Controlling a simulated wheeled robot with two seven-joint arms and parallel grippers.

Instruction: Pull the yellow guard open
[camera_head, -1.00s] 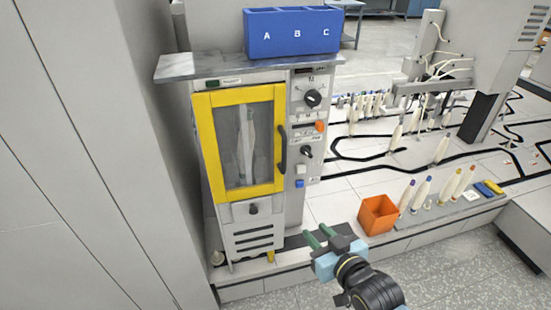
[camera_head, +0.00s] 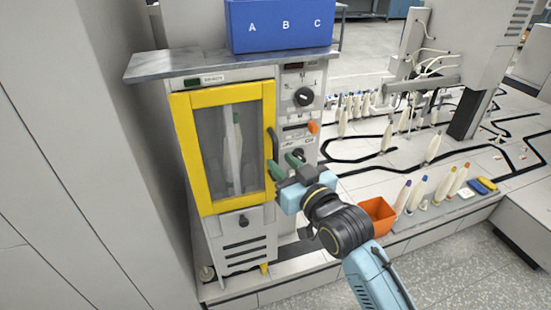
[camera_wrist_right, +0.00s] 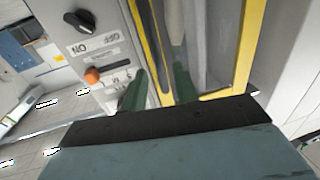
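The yellow guard (camera_head: 190,153) is a yellow-framed clear door on the front of the grey machine, and it looks shut. A white bobbin (camera_head: 232,150) shows behind its pane. Its black upright handle (camera_head: 271,141) is on the right side of the frame. My right gripper (camera_head: 285,165) is at the handle's lower end, its two green fingers apart. In the right wrist view the open fingers (camera_wrist_right: 159,88) reach toward the yellow frame (camera_wrist_right: 152,55), one on each side of its edge. Whether they touch the handle cannot be told. My left gripper is not in view.
A control panel with a black knob (camera_head: 304,97) and an orange button (camera_head: 313,127) is right of the guard. A blue bin marked A B C (camera_head: 280,38) stands on top. An orange box (camera_head: 378,212) and several bobbins are at right. A grey wall is close at left.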

